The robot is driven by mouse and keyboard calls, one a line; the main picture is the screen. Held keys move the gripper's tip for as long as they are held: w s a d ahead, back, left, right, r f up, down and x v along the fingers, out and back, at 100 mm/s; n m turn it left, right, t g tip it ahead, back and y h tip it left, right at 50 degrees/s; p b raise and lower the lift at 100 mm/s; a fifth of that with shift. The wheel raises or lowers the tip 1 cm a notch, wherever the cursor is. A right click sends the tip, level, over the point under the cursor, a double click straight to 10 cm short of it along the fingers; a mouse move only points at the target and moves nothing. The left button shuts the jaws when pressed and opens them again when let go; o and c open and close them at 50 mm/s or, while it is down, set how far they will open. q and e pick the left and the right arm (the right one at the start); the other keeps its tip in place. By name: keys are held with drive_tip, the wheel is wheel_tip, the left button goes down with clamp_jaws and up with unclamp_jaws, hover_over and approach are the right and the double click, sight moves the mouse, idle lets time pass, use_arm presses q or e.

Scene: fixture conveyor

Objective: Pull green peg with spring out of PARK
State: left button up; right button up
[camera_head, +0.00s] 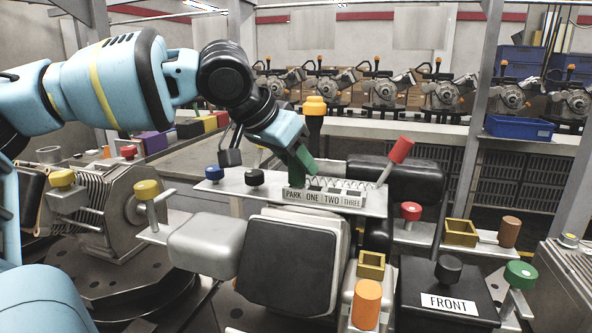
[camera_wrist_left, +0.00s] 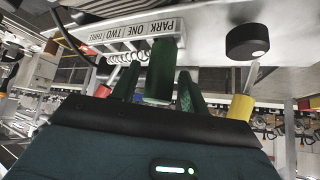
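The green peg (camera_wrist_left: 159,75) stands at the PARK end of the grey labelled block (camera_wrist_left: 110,34), which reads PARK, ONE, TWO, THREE. In the head view the block (camera_head: 325,198) is on a metal plate, and the peg cannot be told from my fingers. A coil spring (camera_wrist_left: 126,57) runs along the block. My left gripper (camera_head: 301,163) is above the PARK end, pointing down. In the left wrist view its dark green fingers (camera_wrist_left: 160,84) stand on either side of the peg, with narrow gaps showing. My right gripper is out of view.
A tilted red-handled lever (camera_head: 400,151) stands at the plate's right end. A black knob (camera_head: 254,178) and a blue knob (camera_head: 213,173) are to the left. A yellow-topped black post (camera_head: 315,113) rises close behind my gripper.

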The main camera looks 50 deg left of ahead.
use_arm(q)
clamp_jaws()
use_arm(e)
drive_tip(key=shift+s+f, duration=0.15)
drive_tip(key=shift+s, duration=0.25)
use_arm(q)
drive_tip(key=shift+r, duration=0.25)
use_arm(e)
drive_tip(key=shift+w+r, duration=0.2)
use_arm(q)
drive_tip(key=shift+r+p, duration=0.2)
drive_tip(key=shift+p, duration=0.1)
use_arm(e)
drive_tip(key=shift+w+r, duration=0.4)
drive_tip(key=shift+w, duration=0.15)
use_arm(q)
drive_tip(key=shift+r+p, duration=0.35)
drive_tip(key=shift+r, duration=0.2)
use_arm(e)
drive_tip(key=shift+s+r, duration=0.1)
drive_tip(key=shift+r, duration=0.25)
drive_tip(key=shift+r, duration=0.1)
